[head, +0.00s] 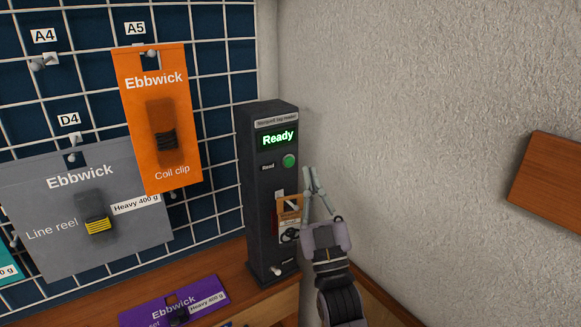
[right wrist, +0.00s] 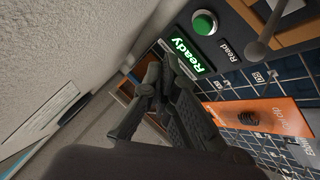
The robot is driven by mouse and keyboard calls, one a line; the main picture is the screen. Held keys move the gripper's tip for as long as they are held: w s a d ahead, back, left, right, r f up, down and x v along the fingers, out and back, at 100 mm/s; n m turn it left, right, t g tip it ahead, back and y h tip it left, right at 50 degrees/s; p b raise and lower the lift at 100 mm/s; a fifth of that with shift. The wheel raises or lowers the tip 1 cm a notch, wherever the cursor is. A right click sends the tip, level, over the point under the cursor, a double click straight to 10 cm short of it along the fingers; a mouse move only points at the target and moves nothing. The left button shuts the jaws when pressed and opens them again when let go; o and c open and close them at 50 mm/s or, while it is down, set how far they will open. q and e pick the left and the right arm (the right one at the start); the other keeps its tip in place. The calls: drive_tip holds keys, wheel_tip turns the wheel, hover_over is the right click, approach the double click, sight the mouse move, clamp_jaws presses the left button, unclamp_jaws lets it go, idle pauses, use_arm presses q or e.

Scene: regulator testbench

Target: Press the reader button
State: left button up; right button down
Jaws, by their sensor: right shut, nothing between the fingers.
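The reader (head: 262,220) is a tall dark grey box against the wall, with a lit green "Ready" display (head: 277,138). Its round green button (head: 288,160) sits below the display, beside the label "Read". In the right wrist view the button (right wrist: 204,22) shows at the top, near the display (right wrist: 187,55). My right gripper (head: 311,172) is shut and empty. In the head view its fingertips are just right of and below the button; I see no clear contact. Its dark fingers also show in the right wrist view (right wrist: 155,80). My left gripper is out of view.
A small tagged card (head: 289,209) hangs on the reader's front, partly behind my right fingers. A wire grid at left holds an orange Coil clip card (head: 158,120) and a grey Line reel card (head: 60,225). A purple card (head: 172,303) is low in front.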

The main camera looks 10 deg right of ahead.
sight(289, 162)
drive_tip(key=shift+w+a+b, duration=0.15)
drive_tip(key=shift+w+a, duration=0.1)
drive_tip(key=shift+w, duration=0.4)
drive_tip(key=shift+w+a+b, duration=0.1)
drive_tip(key=shift+w+a, duration=0.1)
drive_tip(key=shift+w, duration=0.4)
drive_tip(key=shift+w+a+b, duration=0.15)
drive_tip(key=shift+w+a, duration=0.1)
drive_tip(key=shift+w, duration=0.4)
drive_tip(key=shift+w+a, duration=0.15)
drive_tip(key=shift+w, duration=0.2)
drive_tip(key=shift+w, duration=0.15)
idle(0.5)
